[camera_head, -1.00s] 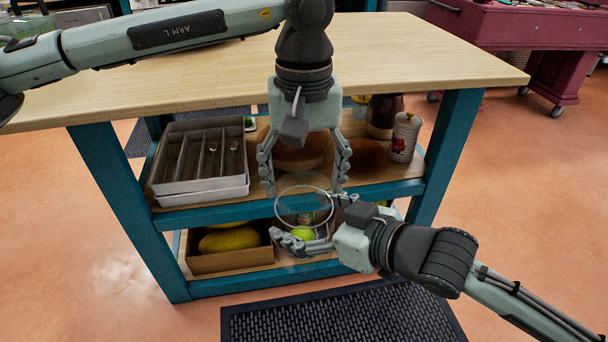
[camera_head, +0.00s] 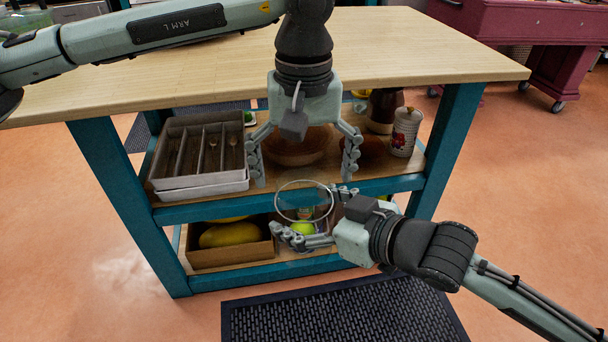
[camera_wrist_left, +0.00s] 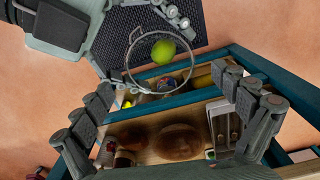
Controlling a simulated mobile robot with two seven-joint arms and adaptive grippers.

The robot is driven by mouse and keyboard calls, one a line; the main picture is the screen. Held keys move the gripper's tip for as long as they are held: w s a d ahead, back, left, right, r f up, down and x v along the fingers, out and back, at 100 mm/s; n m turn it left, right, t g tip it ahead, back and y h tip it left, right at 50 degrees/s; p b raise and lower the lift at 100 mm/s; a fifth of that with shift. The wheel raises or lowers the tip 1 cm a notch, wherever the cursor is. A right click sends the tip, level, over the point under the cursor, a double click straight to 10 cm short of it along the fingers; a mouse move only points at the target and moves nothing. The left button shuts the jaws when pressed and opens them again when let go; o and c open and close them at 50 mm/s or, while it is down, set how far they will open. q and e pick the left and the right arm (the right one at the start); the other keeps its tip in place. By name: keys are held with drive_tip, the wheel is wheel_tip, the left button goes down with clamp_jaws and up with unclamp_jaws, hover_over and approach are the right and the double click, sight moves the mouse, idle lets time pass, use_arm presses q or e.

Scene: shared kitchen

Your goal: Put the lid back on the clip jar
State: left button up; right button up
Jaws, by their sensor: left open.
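The clip jar (camera_head: 277,203) is clear glass; its round rim shows below my left gripper, with a wire clip at its edge in the left wrist view (camera_wrist_left: 127,66). My right gripper (camera_head: 318,213) has its fingers around opposite sides of the jar and holds it in front of the shelves. My left gripper (camera_head: 305,172) is wide open and empty above the rim, pointing down; its fingers frame the left wrist view (camera_wrist_left: 175,98). I cannot make out a separate lid; whether clear glass lies across the rim is not clear.
A wooden-topped table (camera_head: 400,55) with teal legs stands close behind the grippers. Its shelves hold a cutlery tray (camera_head: 200,187), a brown bowl (camera_head: 297,150), a white canister (camera_head: 405,132) and a box with yellow fruit (camera_head: 230,258). A dark mat (camera_head: 340,312) lies below.

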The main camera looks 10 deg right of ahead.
use_arm(q)
wheel_tip(320, 180, up, 12)
drive_tip(key=shift+f, duration=0.25)
idle(0.6)
